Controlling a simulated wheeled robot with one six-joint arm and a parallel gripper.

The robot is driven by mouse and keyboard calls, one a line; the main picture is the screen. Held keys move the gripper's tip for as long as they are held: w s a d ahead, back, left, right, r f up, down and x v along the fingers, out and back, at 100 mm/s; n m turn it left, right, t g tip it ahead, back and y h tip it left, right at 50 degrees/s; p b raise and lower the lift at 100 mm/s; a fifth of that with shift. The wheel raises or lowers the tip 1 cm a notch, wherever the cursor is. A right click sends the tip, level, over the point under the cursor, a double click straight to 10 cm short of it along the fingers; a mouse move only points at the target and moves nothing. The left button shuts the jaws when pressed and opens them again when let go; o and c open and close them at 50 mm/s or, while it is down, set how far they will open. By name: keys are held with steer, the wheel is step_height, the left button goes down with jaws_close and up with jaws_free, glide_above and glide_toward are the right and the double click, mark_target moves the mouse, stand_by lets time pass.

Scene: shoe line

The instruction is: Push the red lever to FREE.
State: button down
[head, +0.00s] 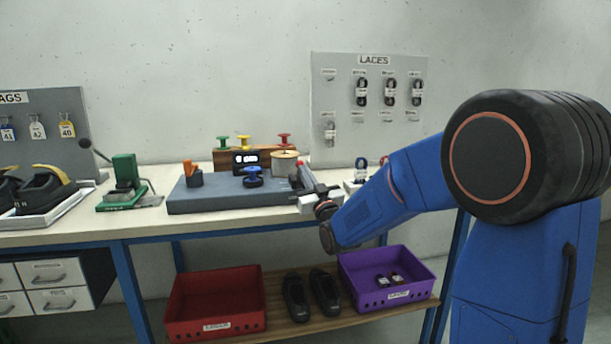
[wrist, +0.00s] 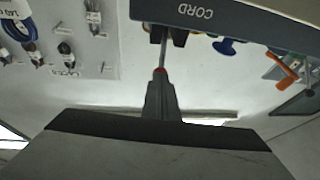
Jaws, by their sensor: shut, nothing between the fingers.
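The red lever shows in the wrist view as a thin grey rod with a red end (wrist: 160,71), standing out from a dark mount on the block marked CORD. My gripper (wrist: 160,82) is shut and empty. Its grey fingertips are right at the lever's red end in the wrist view; whether they touch it I cannot tell. In the head view, a small red end (head: 300,163) shows just above my gripper (head: 301,185) at the right end of the grey platform (head: 230,200). The gripper hides most of the lever there. No FREE mark is readable.
A blue knob (head: 253,180), a spool (head: 285,162) and an orange piece (head: 192,178) are on or near the platform. A green press (head: 124,180) stands left. The LACES board (head: 368,105) is behind at right. A red bin (head: 215,303) and purple bin (head: 388,278) are below.

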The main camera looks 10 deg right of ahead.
steer(key=shift+r, duration=0.2)
steer(key=shift+w+r+g+h, duration=0.3)
steer(key=shift+w+r+g, duration=0.55)
steer(key=shift+g, duration=0.45)
steer(key=shift+w+r+m+g, duration=0.25)
steer(key=shift+w+r+g, duration=0.2)
steer(key=shift+w+g, duration=0.3)
steer(key=shift+w+r+m+g, duration=0.25)
steer(key=shift+w+r+g, duration=0.25)
steer(key=shift+g, duration=0.45)
steer(key=shift+w+r, duration=0.2)
steer(key=shift+w, duration=1.15)
steer(key=shift+w+r, duration=0.15)
steer(key=shift+w, duration=1.2)
steer(key=shift+w, duration=0.1)
